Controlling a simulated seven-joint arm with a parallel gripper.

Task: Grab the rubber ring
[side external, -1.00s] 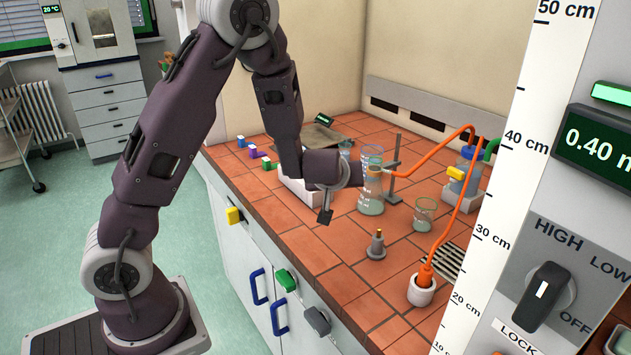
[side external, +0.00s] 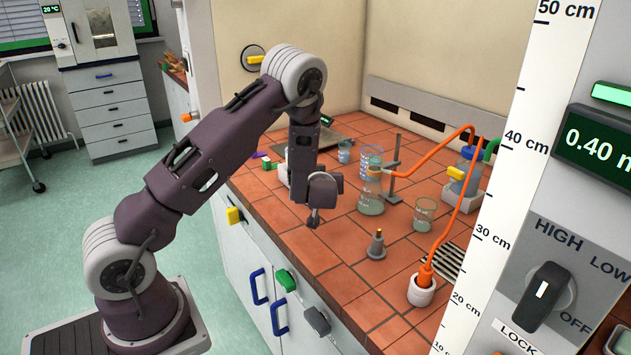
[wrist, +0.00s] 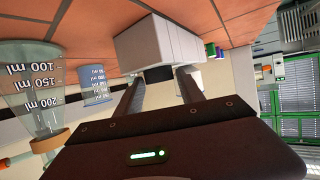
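An orange band (side external: 374,173) sits around the neck of a glass conical flask (side external: 370,206), below a clear graduated vessel. This band may be the rubber ring, but it is too small to be sure. In the wrist view an orange band (wrist: 48,141) shows around the narrow neck of the flask (wrist: 40,85) at the left, apart from my fingers. My gripper (side external: 313,221) points down over the tiles, left of and nearer than the flask. In the wrist view my gripper (wrist: 155,78) has its fingers spread, with nothing visibly held.
A white box (wrist: 155,42) lies beyond my fingertips. A stand (side external: 394,180), a beaker (side external: 424,215) and a burner-like metal piece (side external: 376,245) are on the bench right of my gripper. An orange tube (side external: 449,225) arches at the right.

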